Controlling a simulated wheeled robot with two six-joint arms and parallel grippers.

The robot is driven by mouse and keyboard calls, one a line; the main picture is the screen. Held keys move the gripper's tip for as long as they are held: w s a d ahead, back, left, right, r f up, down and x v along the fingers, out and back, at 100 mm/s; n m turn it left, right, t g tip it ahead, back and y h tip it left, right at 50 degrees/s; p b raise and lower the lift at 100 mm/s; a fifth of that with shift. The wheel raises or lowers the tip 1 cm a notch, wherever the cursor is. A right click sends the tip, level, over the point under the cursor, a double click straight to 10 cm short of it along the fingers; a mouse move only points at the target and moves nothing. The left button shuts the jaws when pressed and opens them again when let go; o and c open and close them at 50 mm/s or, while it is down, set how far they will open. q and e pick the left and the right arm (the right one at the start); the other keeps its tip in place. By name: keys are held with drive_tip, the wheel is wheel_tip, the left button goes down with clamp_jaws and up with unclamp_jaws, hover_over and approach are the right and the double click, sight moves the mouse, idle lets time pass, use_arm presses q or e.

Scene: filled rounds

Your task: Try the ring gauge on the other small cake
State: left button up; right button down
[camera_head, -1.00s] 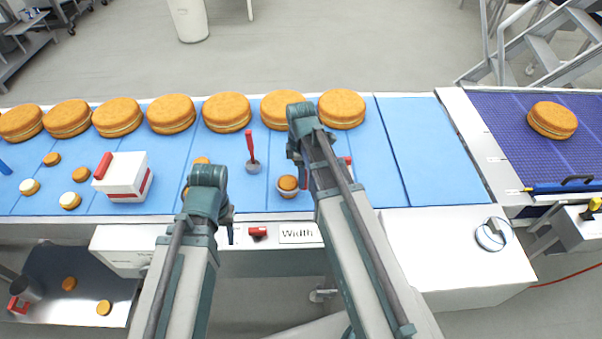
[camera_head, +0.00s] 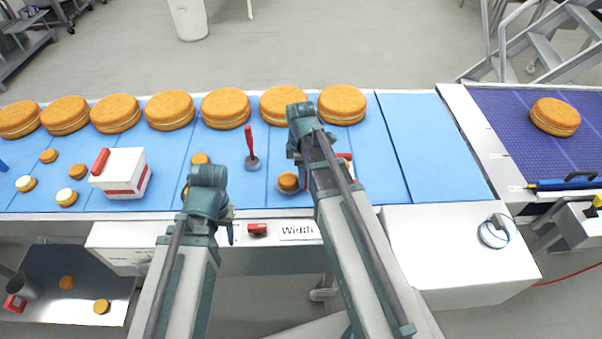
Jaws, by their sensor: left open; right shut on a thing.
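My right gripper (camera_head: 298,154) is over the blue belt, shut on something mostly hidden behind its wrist. A small red part (camera_head: 344,156) shows just right of that wrist; I cannot tell whether it belongs to the ring gauge. A small cake (camera_head: 288,181) sits just below the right gripper, with a pale rim at its base; I cannot tell whether this is the ring. Another small cake (camera_head: 200,159) lies behind my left gripper (camera_head: 226,213), and one is partly hidden beside it. The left gripper is open near the belt's front edge, its fingers mostly hidden.
A red-handled tool (camera_head: 250,148) with a round grey end stands between the arms. A white box with a red handle (camera_head: 122,174) and several small cakes are at left. Large cakes (camera_head: 226,108) line the back. A "Width" label (camera_head: 297,230) is in front.

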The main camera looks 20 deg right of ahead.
drive_tip(key=shift+f+b, duration=0.55)
drive_tip(key=shift+f, duration=0.05)
drive_tip(key=shift+r, duration=0.1)
idle(1.0)
drive_tip(key=shift+r+p, duration=4.9)
drive_tip(key=shift+p, duration=0.1)
drive_tip(key=shift+f, duration=0.15)
